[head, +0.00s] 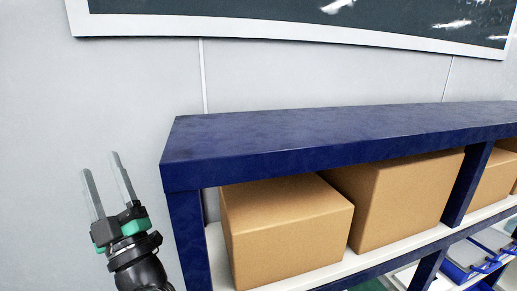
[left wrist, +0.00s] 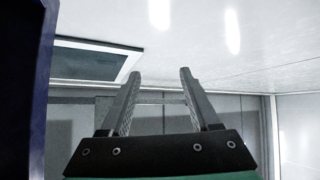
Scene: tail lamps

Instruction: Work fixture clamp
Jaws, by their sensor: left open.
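My left gripper (head: 104,183) is raised at the lower left of the head view, with its two fingers apart and pointing up. Nothing is between the fingers. It is left of the blue shelf and apart from it. In the left wrist view the same gripper (left wrist: 158,88) points toward the ceiling and far wall, empty. My right gripper is in neither view. No fixture clamp or tail lamp is recognisable in either view.
A dark blue shelf unit (head: 330,138) fills the right, with several cardboard boxes (head: 285,225) on a white board. Blue bins (head: 462,270) show at lower right. A white-framed dark panel (head: 300,18) hangs on the wall. Free space lies left of the shelf.

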